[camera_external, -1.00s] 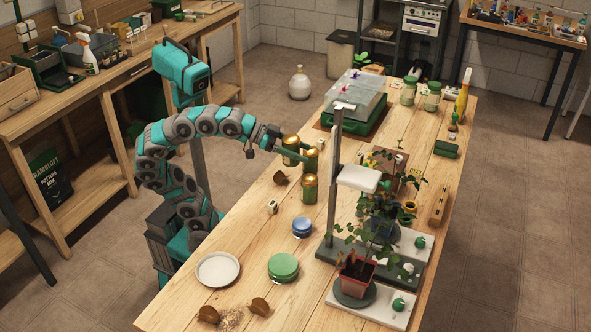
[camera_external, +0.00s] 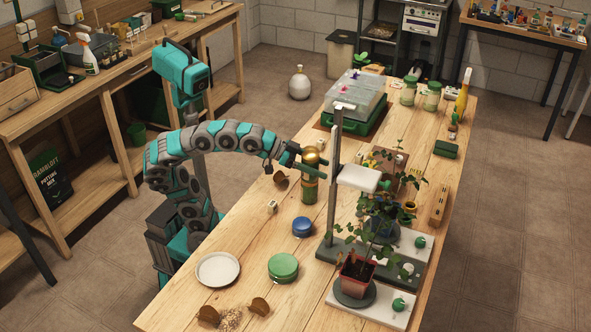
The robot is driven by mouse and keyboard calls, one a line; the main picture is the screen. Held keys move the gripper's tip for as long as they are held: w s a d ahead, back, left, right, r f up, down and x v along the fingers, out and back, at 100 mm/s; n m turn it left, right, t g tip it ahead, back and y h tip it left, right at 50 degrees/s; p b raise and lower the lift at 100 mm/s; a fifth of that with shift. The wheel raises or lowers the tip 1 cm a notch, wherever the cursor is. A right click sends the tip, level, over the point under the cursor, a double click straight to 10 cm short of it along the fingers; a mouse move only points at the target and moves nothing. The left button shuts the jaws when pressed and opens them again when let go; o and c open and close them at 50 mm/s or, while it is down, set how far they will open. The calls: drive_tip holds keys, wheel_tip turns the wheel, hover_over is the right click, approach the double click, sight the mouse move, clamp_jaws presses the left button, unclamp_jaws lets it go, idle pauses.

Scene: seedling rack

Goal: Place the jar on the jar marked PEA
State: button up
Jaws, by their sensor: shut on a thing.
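My gripper (camera_external: 298,163) is shut on a gold-lidded jar (camera_external: 311,159) near the middle of the table. Below it in the picture, another gold-lidded jar (camera_external: 309,191) stands upright on the wood. The held jar overlaps the top of this standing jar; I cannot tell whether they touch. The other jar that stood just behind is now hidden or merged with the held one. No label can be read, so I cannot tell which jar is marked PEA.
A metal post (camera_external: 332,195) with a white plate-like head (camera_external: 358,178) rises close right of the jars. A potted plant (camera_external: 357,275) stands in front. A blue round thing (camera_external: 302,227), a green one (camera_external: 283,268) and a white dish (camera_external: 218,269) lie nearer. A green case (camera_external: 352,119) is behind.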

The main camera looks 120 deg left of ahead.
drive_tip(key=shift+f, duration=0.2)
drive_tip(key=o, duration=1.5)
drive_tip(key=shift+r, duration=0.1)
drive_tip(key=shift+c, duration=0.2)
drive_tip(key=shift+r, duration=0.25)
drive_tip(key=v, duration=1.2)
drive_tip(key=shift+f, duration=0.1)
